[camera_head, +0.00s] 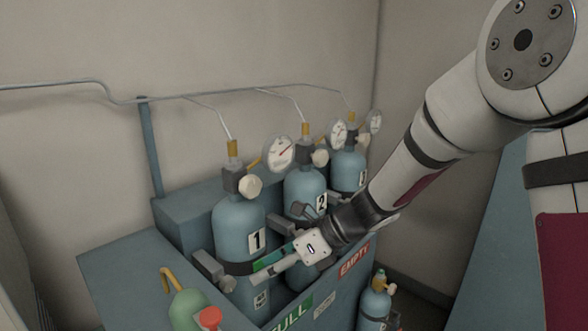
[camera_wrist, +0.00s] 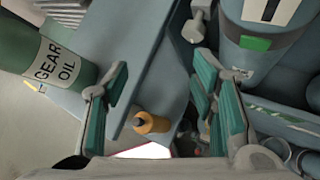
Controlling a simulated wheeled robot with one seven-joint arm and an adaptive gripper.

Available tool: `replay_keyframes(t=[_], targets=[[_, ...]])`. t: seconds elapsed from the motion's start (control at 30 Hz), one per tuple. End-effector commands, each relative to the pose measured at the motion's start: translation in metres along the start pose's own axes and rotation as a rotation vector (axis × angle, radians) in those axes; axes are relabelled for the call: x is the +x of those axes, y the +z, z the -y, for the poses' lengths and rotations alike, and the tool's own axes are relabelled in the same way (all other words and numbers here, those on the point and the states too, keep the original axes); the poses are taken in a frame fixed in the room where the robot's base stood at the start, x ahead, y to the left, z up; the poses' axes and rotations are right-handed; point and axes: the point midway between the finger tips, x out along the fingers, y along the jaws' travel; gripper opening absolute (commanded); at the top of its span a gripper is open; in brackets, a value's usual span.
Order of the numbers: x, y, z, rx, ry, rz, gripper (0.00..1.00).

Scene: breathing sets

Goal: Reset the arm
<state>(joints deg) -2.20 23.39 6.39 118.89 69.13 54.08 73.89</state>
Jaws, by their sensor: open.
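My arm comes in from the upper right of the head view. My gripper (camera_head: 268,268) is in front of the cylinder marked 1 (camera_head: 237,225), near its lower band. In the wrist view, my gripper (camera_wrist: 165,88) has its two green-padded fingers spread apart, with nothing held between them. The cylinder marked 1 (camera_wrist: 275,40) is at the upper right there, beyond the right finger. I cannot tell whether a finger touches it. My wrist hides part of the cylinder marked 2 (camera_head: 304,188).
A blue rack (camera_head: 115,265) holds several gauge-topped cylinders. A small blue cylinder (camera_head: 374,303) stands at its right. A green bottle with a red cap (camera_head: 185,306) is at the lower left. A green GEAR OIL container (camera_wrist: 40,65) is left of my fingers; an orange cylindrical part (camera_wrist: 155,123) shows below.

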Motion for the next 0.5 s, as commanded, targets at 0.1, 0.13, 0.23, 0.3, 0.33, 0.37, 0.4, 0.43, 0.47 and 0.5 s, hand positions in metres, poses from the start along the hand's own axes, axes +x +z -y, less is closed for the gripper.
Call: replay_keyframes(t=[0.1, 0.13, 0.23, 0.3, 0.33, 0.37, 0.4, 0.43, 0.47, 0.5], targets=[[-0.038, -0.004, -0.029, -0.289, -0.035, -0.089, 0.52], [-0.046, -0.007, -0.036, -0.361, -0.041, -0.115, 0.52], [-0.074, -0.017, -0.057, -0.597, -0.058, -0.204, 0.52], [-0.094, -0.026, -0.071, -0.757, -0.066, -0.272, 0.52], [-0.102, -0.03, -0.077, -0.824, -0.068, -0.303, 0.52], [-0.111, -0.034, -0.082, -0.891, -0.07, -0.333, 0.52], [-0.122, -0.04, -0.089, -0.98, -0.071, -0.376, 0.52], [-0.13, -0.044, -0.095, -1.046, -0.071, -0.41, 0.52], [-0.138, -0.049, -0.1, -1.11, -0.07, -0.444, 0.52], [-0.148, -0.056, -0.106, -1.193, -0.068, -0.49, 0.52]])
